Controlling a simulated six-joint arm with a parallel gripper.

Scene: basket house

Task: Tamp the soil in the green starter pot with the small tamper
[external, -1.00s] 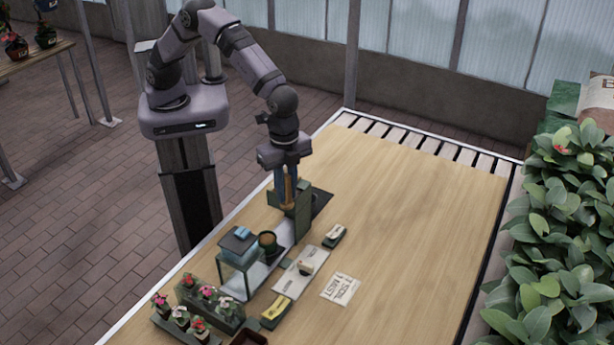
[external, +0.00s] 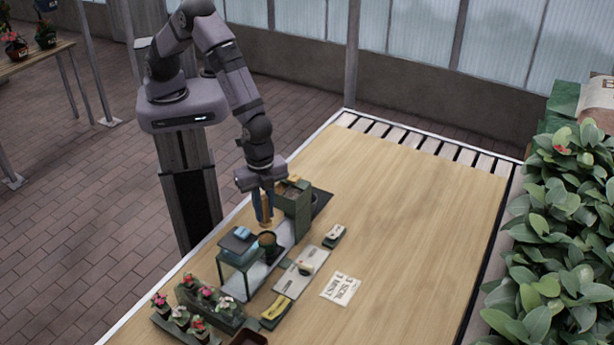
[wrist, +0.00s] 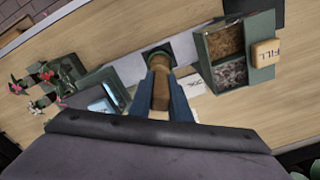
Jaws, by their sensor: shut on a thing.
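My gripper (external: 263,211) is shut on the small wooden tamper (external: 266,206). In the wrist view the tamper (wrist: 160,92) stands out between my two blue fingers. The green starter pot (external: 267,241) sits on the light strip, with brown soil showing at its top. My gripper and the tamper are above and close to the pot in the external view. In the wrist view a dark green pot rim (wrist: 157,50) shows just past the tamper, which hides part of it. The tamper's lower end appears clear of the soil, but I cannot tell the exact gap.
A tall green two-compartment bin (wrist: 228,28) stands to the right of the tamper in the wrist view, with a FILL block (wrist: 265,52) on its side. A glass-sided box (external: 243,270) stands beside the pot. Flower trays (external: 222,311) are nearer the front.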

